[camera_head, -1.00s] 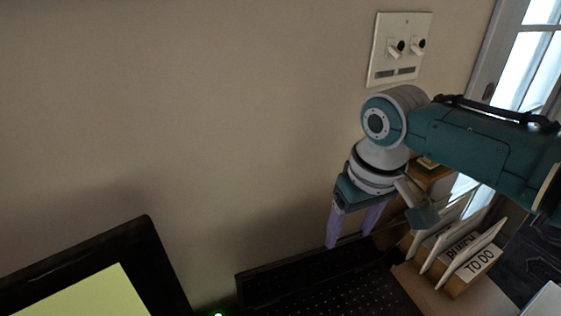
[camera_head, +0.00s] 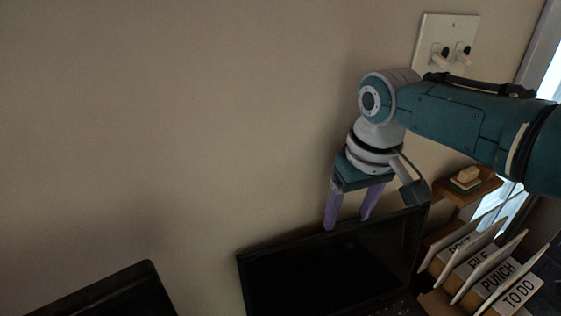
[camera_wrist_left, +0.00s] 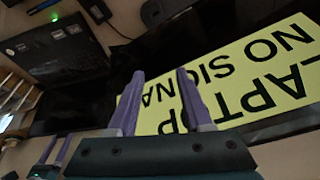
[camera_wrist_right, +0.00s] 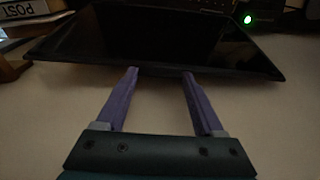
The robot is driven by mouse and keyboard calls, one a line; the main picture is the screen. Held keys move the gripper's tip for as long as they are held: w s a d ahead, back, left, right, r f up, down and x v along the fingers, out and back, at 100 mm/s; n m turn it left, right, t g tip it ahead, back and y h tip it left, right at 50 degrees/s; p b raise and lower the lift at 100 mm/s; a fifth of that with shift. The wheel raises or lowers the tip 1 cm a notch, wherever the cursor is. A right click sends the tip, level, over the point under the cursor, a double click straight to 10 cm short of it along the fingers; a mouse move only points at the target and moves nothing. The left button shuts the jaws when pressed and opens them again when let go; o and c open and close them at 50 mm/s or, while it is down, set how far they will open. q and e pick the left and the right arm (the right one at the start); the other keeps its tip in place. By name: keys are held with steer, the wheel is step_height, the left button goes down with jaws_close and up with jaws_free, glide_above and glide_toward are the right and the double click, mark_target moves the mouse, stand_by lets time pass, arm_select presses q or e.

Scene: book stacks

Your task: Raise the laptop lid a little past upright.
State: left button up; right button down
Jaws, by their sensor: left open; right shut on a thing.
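The black laptop's lid (camera_head: 330,258) stands raised at the bottom of the head view, near the wall, with its dark screen side showing. A strip of keyboard (camera_head: 400,306) shows below it; the rest of the base is cut off. My right gripper (camera_head: 348,223) is at the lid's top edge, shut on the lid, its purple fingers still apart. In the right wrist view the lid (camera_wrist_right: 160,45) lies just beyond the fingertips (camera_wrist_right: 160,73). My left gripper (camera_wrist_left: 160,75) is open and empty in front of a monitor's yellow "LAPTOP NO SIGNAL" screen (camera_wrist_left: 240,75).
The monitor's black frame (camera_head: 110,297) shows at the lower left of the head view. Labelled file dividers (camera_head: 485,275) stand close to the laptop's right side. A small wooden shelf (camera_head: 470,190) is behind them. The wall (camera_head: 180,130) has a switch plate (camera_head: 447,42).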

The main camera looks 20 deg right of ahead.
steer(key=shift+w+r, duration=0.15)
steer(key=shift+c, duration=1.5)
jaws_free()
steer(key=o, duration=0.3)
steer(key=shift+r, duration=0.2)
step_height(320, 180, up, 9)
steer(key=s+p, duration=0.1)
steer(key=p, duration=0.1)
steer(key=shift+s+r, duration=0.2)
steer(key=shift+s, duration=0.1)
steer(key=shift+a, duration=0.1)
